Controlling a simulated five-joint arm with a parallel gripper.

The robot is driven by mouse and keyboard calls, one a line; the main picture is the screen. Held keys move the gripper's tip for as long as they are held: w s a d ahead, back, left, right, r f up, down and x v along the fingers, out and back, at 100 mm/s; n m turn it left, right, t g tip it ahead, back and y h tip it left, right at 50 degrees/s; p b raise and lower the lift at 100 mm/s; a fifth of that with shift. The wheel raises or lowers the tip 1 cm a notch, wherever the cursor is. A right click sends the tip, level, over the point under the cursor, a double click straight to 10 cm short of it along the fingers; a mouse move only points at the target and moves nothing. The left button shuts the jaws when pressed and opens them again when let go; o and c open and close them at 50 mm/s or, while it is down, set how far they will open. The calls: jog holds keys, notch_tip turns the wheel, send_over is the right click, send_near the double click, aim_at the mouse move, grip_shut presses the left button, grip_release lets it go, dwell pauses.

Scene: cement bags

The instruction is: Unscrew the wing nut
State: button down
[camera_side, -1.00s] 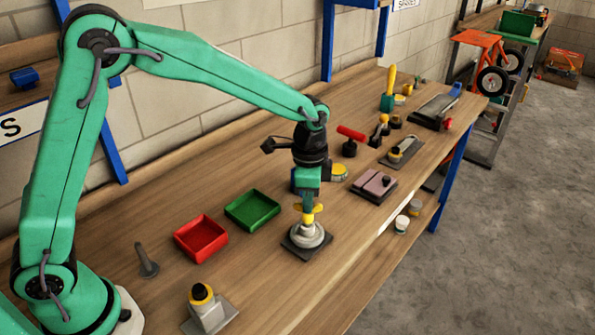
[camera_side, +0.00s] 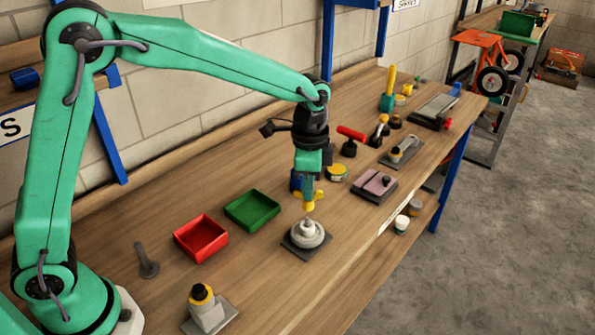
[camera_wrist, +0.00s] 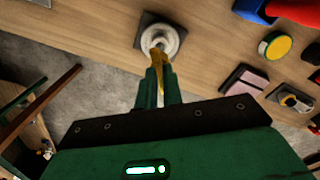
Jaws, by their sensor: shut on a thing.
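The yellow wing nut (camera_side: 311,196) is held between the jaws of my gripper (camera_side: 309,187). It hangs a little above the grey stepped round fixture (camera_side: 306,235), with a visible gap between them. The fixture sits on a dark square plate (camera_side: 293,247) and has a small post on top. In the wrist view, the wing nut (camera_wrist: 158,60) shows at the tips of my gripper (camera_wrist: 159,75), with the round fixture (camera_wrist: 168,37) beyond it. The jaws hide part of the nut.
A red tray (camera_side: 201,237) and a green tray (camera_side: 252,209) stand left of the fixture. A grey lever-like part (camera_side: 147,262) and a yellow-topped block (camera_side: 205,308) lie nearer the front. Other fixtures and tools crowd the bench to the right. Bare wood lies around the plate.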

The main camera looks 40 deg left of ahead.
jog(key=shift+r, duration=0.55)
